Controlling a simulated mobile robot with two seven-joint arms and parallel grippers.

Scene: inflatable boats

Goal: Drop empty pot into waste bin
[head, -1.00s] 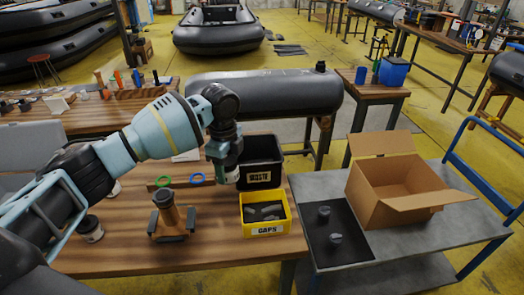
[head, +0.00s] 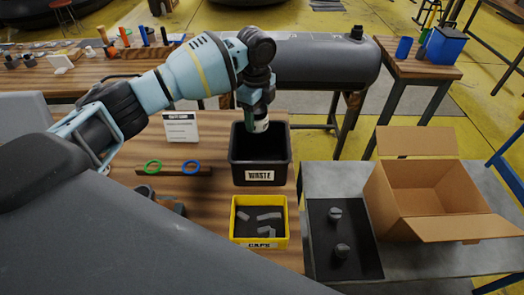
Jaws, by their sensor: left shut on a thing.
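The black waste bin (head: 259,176), labelled WASTE, stands on the wooden table near its right edge. My left gripper (head: 257,108) points down above the bin's opening and is shut on the pot (head: 261,125), a small dark pot with a pale label. The pot's lower end is at or just above the bin's rim in the picture; its exact height cannot be told. The pot's top is hidden by the gripper. My right gripper does not show.
A yellow CAPS bin (head: 259,241) holding grey pieces stands in front of the waste bin. A rack with green and blue rings (head: 171,169) is at left. A cart at right carries a black mat (head: 341,262) and an open cardboard box (head: 430,199).

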